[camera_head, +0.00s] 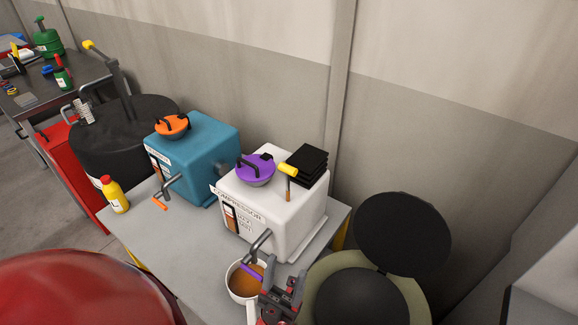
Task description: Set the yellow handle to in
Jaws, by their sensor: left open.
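A yellow handle (288,170) sits on a short stem at the top right of the white compressor box (296,215). Which position it is set to I cannot tell. Another yellow grip (89,45) tips a grey lever on the black drum at the left. My left gripper (285,280) is open, at the bottom centre, in front of the white box and beside a mug. It is well below the yellow handle on the box and apart from it. My right gripper is not in view.
A white mug (234,286) of brown liquid stands under the white box's purple-handled tap (252,271). A purple lid (256,170) and a black stack (307,164) are on the box. A blue box (205,150), a yellow bottle (114,195) and an open-lidded bin (412,292) are nearby.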

